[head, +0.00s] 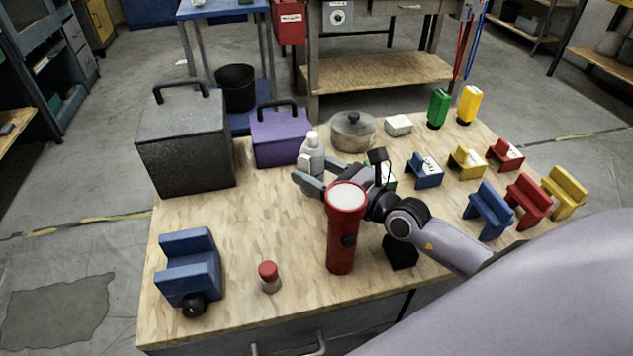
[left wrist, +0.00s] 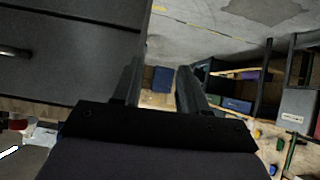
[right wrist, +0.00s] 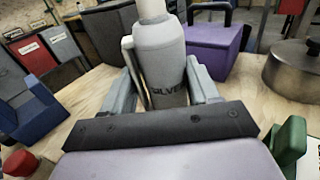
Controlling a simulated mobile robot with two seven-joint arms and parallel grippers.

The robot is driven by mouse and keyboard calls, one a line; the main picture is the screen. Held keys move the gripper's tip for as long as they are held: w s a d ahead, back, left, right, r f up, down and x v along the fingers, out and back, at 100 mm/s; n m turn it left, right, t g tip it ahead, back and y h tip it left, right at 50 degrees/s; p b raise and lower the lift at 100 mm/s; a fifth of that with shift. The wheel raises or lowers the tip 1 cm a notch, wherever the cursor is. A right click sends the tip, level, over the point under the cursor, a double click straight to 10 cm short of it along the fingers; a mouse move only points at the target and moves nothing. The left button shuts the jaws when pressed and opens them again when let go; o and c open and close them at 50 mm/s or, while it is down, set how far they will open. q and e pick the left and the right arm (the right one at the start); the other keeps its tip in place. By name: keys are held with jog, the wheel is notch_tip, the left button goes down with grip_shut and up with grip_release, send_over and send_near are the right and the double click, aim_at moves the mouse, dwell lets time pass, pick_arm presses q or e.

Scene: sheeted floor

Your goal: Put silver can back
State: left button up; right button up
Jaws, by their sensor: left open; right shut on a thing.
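The silver can (head: 312,152) is a grey bottle shape with a pale top, standing upright near the middle of the table. My right gripper (head: 312,178) is closed around it. In the right wrist view the can (right wrist: 160,62) stands between the two fingers, its dark lettering partly hidden by the gripper. I cannot tell whether its base touches the table. My left gripper (left wrist: 158,88) is open and empty, with floor and far shelving beyond its fingers. It is not seen in the head view.
A red flashlight (head: 342,240) stands in front of my right gripper. A red-capped jar (head: 269,277) and blue holder (head: 188,265) are at front left. A purple box (head: 279,138), dark grey box (head: 186,145) and pot (head: 353,131) stand behind. Several coloured holders (head: 489,209) fill the right.

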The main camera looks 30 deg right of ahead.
jog(key=shift+f, duration=0.85)
jog(key=shift+f+b, duration=0.65)
jog(key=shift+b, duration=0.1)
jog(key=o, duration=0.7)
jog(key=shift+r, duration=0.1)
